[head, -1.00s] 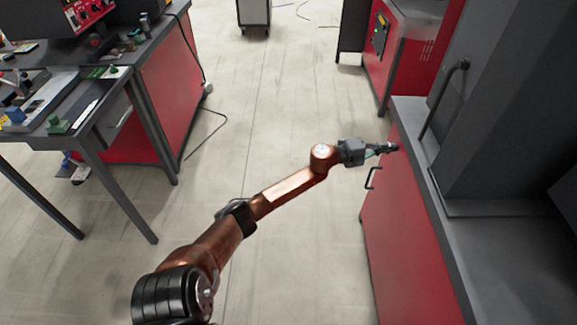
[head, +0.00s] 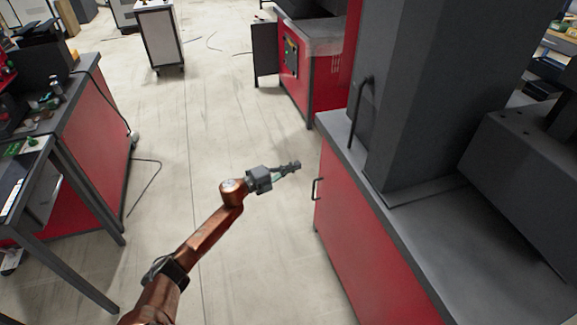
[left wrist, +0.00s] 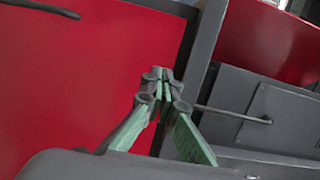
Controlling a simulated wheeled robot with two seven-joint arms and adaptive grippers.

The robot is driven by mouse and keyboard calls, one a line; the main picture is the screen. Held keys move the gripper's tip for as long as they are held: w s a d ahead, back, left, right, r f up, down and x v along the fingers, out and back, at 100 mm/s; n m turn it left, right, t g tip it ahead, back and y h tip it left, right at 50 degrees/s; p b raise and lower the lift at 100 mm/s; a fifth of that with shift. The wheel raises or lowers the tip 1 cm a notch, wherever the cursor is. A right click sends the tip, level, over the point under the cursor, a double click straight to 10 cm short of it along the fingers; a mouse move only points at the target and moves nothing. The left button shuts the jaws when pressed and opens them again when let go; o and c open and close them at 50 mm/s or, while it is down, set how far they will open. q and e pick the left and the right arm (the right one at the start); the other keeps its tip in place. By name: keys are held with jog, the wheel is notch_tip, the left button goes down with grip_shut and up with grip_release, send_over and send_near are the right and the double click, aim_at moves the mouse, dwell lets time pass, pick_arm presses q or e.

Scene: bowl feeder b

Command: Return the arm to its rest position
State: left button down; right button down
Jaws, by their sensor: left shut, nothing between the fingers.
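My left arm (head: 208,235) reaches up from the bottom of the head view, over the floor. Its gripper (head: 294,166) is shut and empty, left of the red cabinet and apart from it. In the left wrist view the green-padded fingers (left wrist: 163,85) meet at their tips with nothing between them. My right gripper is in neither view.
A red cabinet (head: 355,225) with a dark top and a handle (head: 316,188) stands close on the right, carrying a large grey machine (head: 430,90). A red bench (head: 90,135) and a table are on the left. Open floor (head: 215,110) lies between. A cart (head: 158,38) stands farther back.

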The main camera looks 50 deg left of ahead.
pick_arm(q)
jog(key=shift+s+a, duration=0.1)
jog(key=shift+s, duration=0.25)
